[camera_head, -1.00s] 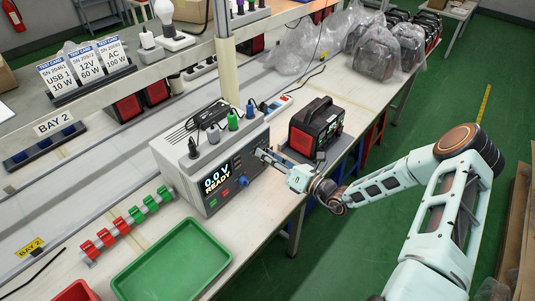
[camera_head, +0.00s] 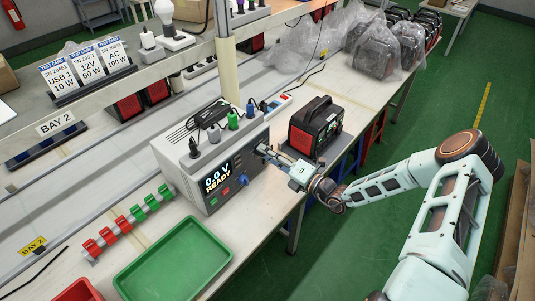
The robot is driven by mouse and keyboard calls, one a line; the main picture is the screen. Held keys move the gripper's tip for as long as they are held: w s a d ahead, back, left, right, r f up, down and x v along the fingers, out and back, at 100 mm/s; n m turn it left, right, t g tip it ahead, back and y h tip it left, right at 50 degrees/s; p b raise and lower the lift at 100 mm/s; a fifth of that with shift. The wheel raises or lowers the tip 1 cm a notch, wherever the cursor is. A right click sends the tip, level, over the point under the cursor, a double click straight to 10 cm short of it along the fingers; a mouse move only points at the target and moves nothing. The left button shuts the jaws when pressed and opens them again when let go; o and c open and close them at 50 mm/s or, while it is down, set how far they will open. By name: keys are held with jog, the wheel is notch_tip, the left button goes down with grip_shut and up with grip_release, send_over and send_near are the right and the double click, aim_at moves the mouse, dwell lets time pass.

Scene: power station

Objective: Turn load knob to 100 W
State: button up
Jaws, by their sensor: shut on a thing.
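The grey tester box (camera_head: 212,165) stands on the bench, its display (camera_head: 217,178) reading about 0.0 V and READY, the last character partly hard to read. A blue knob (camera_head: 244,181) shows low on its front panel. My gripper (camera_head: 264,150) reaches in from the right and is shut at the upper right of the front panel. The load knob is not clearly seen; the fingertips cover that spot, and its setting cannot be read.
A black and red power station (camera_head: 316,129) stands just right of my gripper. A green tray (camera_head: 173,262) and a rack of red and green clips (camera_head: 128,222) lie in front. Test cards (camera_head: 87,68) stand on the shelf, and a post (camera_head: 227,70) rises behind the tester.

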dwell(0.4)
jog(key=o, duration=1.1)
jog(key=shift+o, duration=0.2)
jog(key=v, duration=1.2)
